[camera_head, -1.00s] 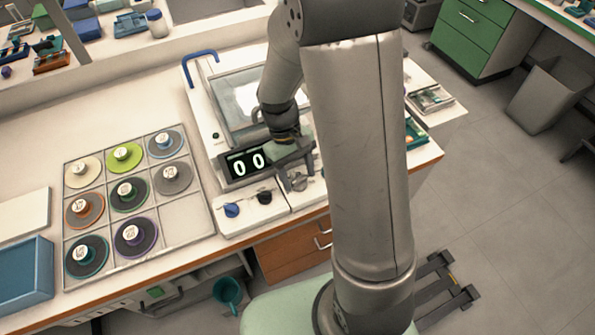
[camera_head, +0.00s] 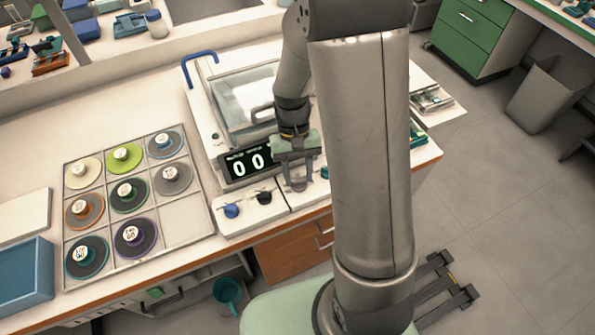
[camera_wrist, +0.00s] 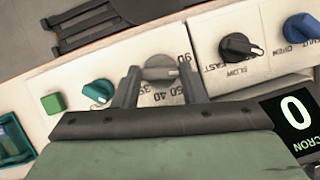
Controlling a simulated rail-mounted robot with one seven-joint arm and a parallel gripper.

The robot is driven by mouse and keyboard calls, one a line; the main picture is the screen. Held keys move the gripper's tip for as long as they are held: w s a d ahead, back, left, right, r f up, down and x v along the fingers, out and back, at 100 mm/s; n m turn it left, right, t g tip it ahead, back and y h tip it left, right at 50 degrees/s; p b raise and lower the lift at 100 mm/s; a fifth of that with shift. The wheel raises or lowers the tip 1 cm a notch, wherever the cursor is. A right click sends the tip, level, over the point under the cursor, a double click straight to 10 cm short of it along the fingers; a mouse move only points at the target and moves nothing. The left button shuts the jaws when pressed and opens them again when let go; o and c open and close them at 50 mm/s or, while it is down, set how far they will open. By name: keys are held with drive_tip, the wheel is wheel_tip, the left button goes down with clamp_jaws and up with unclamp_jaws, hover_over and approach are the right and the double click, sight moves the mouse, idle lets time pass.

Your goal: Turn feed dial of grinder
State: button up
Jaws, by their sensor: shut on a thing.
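The grinder (camera_head: 240,208) is a white bench unit with a dark display (camera_head: 247,164) reading "00" and a row of knobs on its front panel. The feed dial (camera_wrist: 158,61) is a grey knob with a pointer, set in a ring of printed numbers. My gripper (camera_wrist: 160,78) is shut on this dial, one finger on each side of it. In the head view my gripper (camera_head: 298,180) is over the panel right of the display and hides most of the dial.
A black speed knob (camera_wrist: 238,47) and a blue knob (camera_wrist: 300,28) lie on one side of the dial. A teal knob (camera_wrist: 98,91) and a green square button (camera_wrist: 53,103) lie on the other. A tray of discs (camera_head: 201,204) stands left of the grinder.

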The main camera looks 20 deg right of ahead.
drive_tip(key=m+y, duration=0.1)
drive_tip(key=m, duration=0.2)
drive_tip(key=m+t+y, duration=0.1)
drive_tip(key=m, duration=0.1)
drive_tip(key=shift+d+m, duration=0.2)
drive_tip(key=shift+m, duration=0.2)
drive_tip(key=m, duration=0.2)
drive_tip(key=m+t+y, duration=0.1)
drive_tip(key=m, duration=0.2)
drive_tip(key=shift+s+d+t, duration=0.1)
drive_tip(key=shift+t, duration=0.2)
drive_tip(key=shift+m+y, duration=0.3)
drive_tip(key=o, duration=1)
drive_tip(key=v, duration=1.7)
drive_tip(key=shift+r+p, duration=0.25)
drive_tip(key=shift+p, duration=0.1)
